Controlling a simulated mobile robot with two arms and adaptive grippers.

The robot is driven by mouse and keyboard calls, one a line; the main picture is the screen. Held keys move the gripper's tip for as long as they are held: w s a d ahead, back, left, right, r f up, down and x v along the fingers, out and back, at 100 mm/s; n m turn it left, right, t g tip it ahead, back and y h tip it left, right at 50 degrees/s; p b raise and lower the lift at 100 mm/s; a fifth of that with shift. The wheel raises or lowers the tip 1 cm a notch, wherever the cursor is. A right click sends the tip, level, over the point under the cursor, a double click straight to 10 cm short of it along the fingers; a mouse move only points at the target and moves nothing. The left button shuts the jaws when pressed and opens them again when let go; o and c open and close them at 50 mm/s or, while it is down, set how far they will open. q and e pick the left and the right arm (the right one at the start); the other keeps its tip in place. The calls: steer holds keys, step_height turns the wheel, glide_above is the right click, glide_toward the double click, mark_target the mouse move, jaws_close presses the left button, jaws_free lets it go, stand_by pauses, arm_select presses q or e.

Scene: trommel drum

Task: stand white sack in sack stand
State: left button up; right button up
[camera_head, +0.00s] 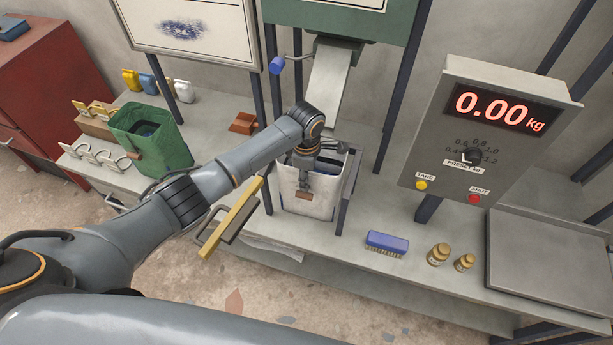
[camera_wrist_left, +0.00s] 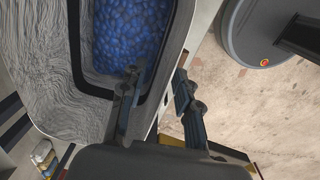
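The white sack (camera_head: 312,203) stands upright on the bench under the chute, its mouth open, with a brown tag on its front. It appears to be within the dark sack stand (camera_head: 348,190), whose side shows at its right; how it is seated there is hidden. In the left wrist view the white sack (camera_wrist_left: 45,75) holds blue pellets. My left gripper (camera_head: 312,172) is at the sack's front rim. In the left wrist view the left gripper (camera_wrist_left: 156,90) has its fingers apart, one inside the mouth and one outside the front wall. My right gripper is out of view.
A green sack (camera_head: 150,140) stands at left near metal clips. A yellow bar (camera_head: 233,218) juts out at the bench front. A blue brush (camera_head: 387,243), brass weights (camera_head: 439,254) and a scale plate (camera_head: 550,262) lie right. The display (camera_head: 503,108) reads 0.00 kg.

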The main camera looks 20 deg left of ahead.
arm_select(q)
steer(key=shift+s+f, duration=0.1)
steer(key=shift+f, duration=0.05)
steer(key=shift+r, duration=0.55)
step_height(320, 180, up, 11)
steer(key=s+d+f+m+t+h, duration=0.1)
steer(key=s+f+m, duration=0.3)
steer(key=s+m, duration=0.3)
steer(key=s+d+f+m+t+h, duration=0.15)
steer(key=s+f+m, duration=0.3)
steer(key=s, duration=0.45)
steer(key=s+a+r+m+y, duration=0.1)
steer(key=s+a+m, duration=0.3)
steer(key=s, duration=0.3)
steer(key=s+a+r+m+y, duration=0.1)
steer(key=s+a+m, duration=0.35)
steer(key=s, duration=0.25)
step_height(320, 180, down, 28)
steer(key=s+b, duration=0.1)
steer(key=s, duration=0.1)
steer(key=s+a+f+g+b, duration=0.1)
steer(key=s+a+f, duration=0.1)
steer(key=s+f, duration=1.4)
steer(key=shift+a+f+g, duration=0.15)
steer(key=shift+f+g, duration=0.05)
steer(key=shift+g, duration=0.15)
steer(key=shift+y, duration=0.25)
